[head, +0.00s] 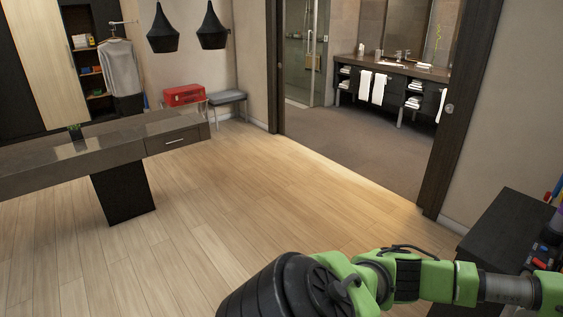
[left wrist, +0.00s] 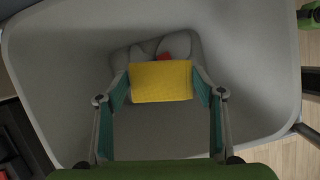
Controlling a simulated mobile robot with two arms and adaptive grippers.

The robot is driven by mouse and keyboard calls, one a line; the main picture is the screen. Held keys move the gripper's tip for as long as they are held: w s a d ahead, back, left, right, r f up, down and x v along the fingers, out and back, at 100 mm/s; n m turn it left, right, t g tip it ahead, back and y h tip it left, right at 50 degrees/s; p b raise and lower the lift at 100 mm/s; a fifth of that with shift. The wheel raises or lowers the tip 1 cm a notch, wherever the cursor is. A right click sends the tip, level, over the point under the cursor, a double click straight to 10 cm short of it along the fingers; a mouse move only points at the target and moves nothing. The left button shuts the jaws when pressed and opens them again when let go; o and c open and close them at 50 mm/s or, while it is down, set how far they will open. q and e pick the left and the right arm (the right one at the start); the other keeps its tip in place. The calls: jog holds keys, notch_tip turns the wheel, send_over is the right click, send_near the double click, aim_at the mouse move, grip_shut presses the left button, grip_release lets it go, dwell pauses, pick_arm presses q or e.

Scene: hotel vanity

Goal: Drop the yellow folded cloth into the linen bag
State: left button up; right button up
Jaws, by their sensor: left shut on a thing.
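The yellow folded cloth (left wrist: 160,82) is in the left wrist view, held between the two fingers of my left gripper (left wrist: 161,88). The gripper is shut on it from both sides. Behind the cloth is the inside of a large pale grey, open container with a rounded rim, which looks like the linen bag (left wrist: 70,65). The cloth and fingers are in front of its opening; how deep they are is hard to tell. The head view shows neither the cloth, the bag nor either gripper, only a green and black arm of mine at the bottom right.
Pale rounded items (left wrist: 174,46) and a small red thing (left wrist: 163,57) lie at the container's bottom, partly hidden by the cloth. In the head view, a dark desk (head: 95,142) stands left and a dark cabinet (head: 505,232) right. The wooden floor between is clear.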

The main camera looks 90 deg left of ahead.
pick_arm(q)
jog(key=shift+f, duration=0.15)
jog(key=shift+s, duration=0.1)
jog(key=o, duration=1)
jog(key=shift+c, duration=0.2)
jog(key=shift+o, duration=0.9)
jog(key=shift+r, duration=0.25)
jog(key=v, duration=1.1)
jog(key=shift+a+r, duration=0.25)
jog(key=shift+r, duration=0.05)
pick_arm(e)
jog(key=shift+s+a+f, duration=0.1)
jog(key=shift+s+a, duration=0.15)
jog(key=shift+a, duration=0.1)
pick_arm(q)
jog(key=shift+s, duration=0.1)
